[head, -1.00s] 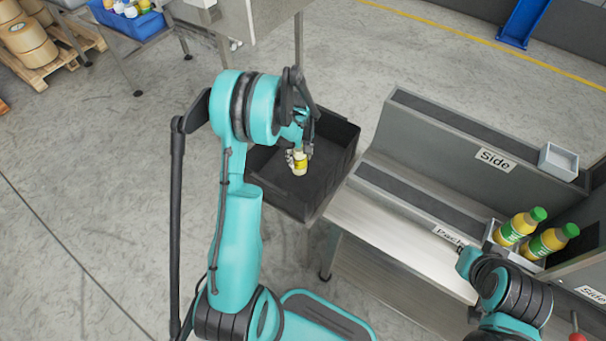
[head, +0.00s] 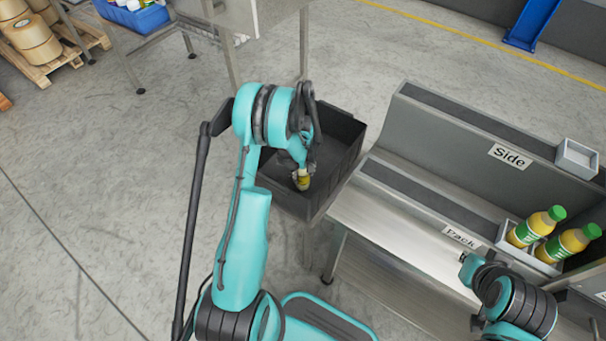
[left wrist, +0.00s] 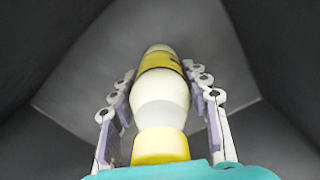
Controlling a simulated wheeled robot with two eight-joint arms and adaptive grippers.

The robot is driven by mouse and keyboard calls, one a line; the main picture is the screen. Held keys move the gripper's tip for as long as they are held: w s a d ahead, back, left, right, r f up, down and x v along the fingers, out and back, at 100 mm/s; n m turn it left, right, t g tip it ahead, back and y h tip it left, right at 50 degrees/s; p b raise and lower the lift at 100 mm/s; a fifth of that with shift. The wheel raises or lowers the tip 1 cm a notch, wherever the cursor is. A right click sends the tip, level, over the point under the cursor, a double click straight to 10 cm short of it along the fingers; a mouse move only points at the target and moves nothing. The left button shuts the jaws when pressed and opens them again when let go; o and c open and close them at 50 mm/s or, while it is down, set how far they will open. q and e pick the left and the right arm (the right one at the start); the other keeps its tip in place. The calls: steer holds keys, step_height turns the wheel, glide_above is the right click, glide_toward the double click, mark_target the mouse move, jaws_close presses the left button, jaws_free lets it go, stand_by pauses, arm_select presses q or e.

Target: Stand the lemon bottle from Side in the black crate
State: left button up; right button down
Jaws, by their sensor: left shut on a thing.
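The lemon bottle (left wrist: 160,95), pale with a yellow cap and a yellow and dark label, is between the fingers of my left gripper (left wrist: 160,110). In the head view the left gripper (head: 302,178) reaches down into the black crate (head: 345,165), and only a small part of the bottle shows below it. The left wrist view shows dark crate walls on both sides and the grey crate floor beyond the bottle. Whether the bottle touches the floor I cannot tell. My right arm shows at the lower right, but its fingers are not clearly visible.
The Side shelf (head: 470,130) has an empty-looking small grey tray (head: 577,158) at its right end. The Pack shelf (head: 420,205) below holds two green-capped bottles (head: 537,226) in a holder. A blue bin (head: 135,18) of bottles stands at the upper left.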

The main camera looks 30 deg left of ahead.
arm_select(q)
steer(key=shift+f, duration=0.1)
steer(key=o, duration=1.4)
